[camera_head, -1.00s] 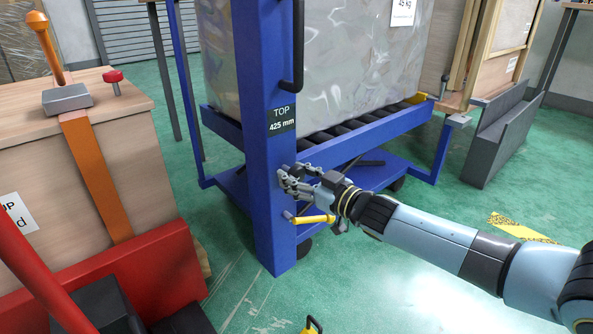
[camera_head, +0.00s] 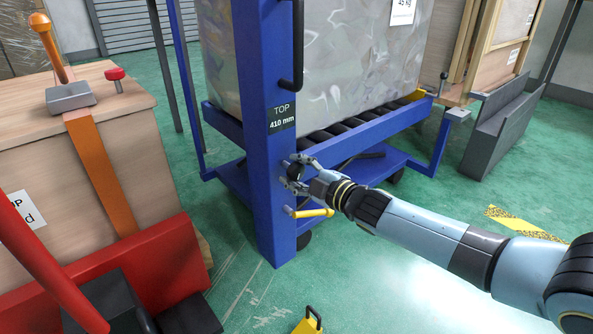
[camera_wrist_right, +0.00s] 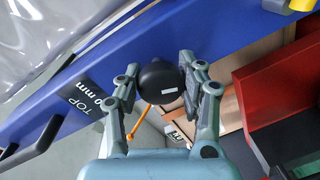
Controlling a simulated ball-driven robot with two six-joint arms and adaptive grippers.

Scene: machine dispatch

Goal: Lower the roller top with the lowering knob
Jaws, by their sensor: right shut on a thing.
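The lowering knob (camera_wrist_right: 161,84) is round and black with a white mark, on the blue post (camera_head: 270,200) of the roller cart. My right gripper (camera_head: 293,171) is shut on the knob; in the right wrist view its two fingers (camera_wrist_right: 160,74) sit on either side of it. The roller top (camera_head: 335,136) carries a large grey wrapped block (camera_head: 325,70). A label on the post (camera_head: 282,119) reads TOP 410 mm. My left gripper is not in view.
A yellow lever (camera_head: 313,213) sticks out of the post just below my right gripper. A black handle (camera_head: 297,45) is higher up. A wooden crate (camera_head: 140,140) with an orange strap and a red cart (camera_head: 150,270) stand at left.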

